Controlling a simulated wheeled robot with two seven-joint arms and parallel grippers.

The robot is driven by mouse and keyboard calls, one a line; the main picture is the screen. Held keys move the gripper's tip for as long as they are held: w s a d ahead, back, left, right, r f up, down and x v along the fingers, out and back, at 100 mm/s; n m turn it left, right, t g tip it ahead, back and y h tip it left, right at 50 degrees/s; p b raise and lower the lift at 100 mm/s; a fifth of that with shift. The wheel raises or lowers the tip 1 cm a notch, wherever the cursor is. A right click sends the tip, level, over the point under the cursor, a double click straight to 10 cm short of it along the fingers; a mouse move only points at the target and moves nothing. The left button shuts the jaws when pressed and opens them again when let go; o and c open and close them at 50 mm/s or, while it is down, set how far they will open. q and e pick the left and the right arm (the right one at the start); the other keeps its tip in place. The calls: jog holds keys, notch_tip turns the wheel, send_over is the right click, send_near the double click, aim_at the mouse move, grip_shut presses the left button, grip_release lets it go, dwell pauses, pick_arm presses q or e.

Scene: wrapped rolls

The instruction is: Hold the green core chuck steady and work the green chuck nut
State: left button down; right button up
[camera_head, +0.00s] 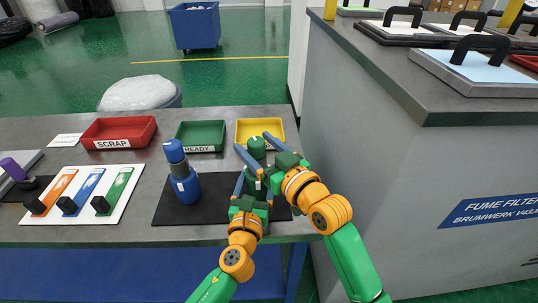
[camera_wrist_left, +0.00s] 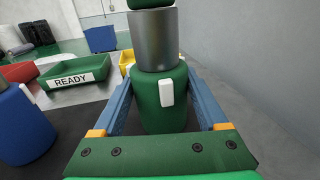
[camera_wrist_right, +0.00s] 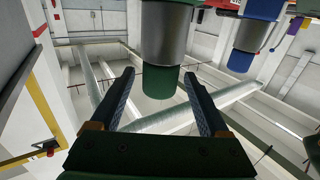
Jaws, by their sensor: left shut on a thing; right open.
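The green core chuck (camera_wrist_left: 160,108) stands upright, with a white tag on its lower body and a grey sleeve above. In the left wrist view, my left gripper (camera_wrist_left: 158,75) is shut on the lower body, one finger on each side. The green chuck nut (camera_head: 256,148) tops the chuck. It also shows in the right wrist view (camera_wrist_right: 166,81), which is upside down. My right gripper (camera_head: 254,142) is open, with its fingers on either side of the nut and gaps visible. In the head view, my grippers hide most of the chuck's body.
A blue chuck (camera_head: 186,185) stands left on the dark mat (camera_head: 210,211). Behind are a red SCRAP tray (camera_head: 112,144), a green READY tray (camera_head: 202,149) and a yellow tray (camera_head: 277,123). A white board (camera_head: 78,215) with coloured strips lies left. A grey cabinet (camera_head: 400,190) stands close on the right.

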jog(key=v, duration=0.8)
jog(key=shift+s+d, duration=0.2)
jog(key=shift+s, duration=0.05)
pick_arm(q)
grip_release()
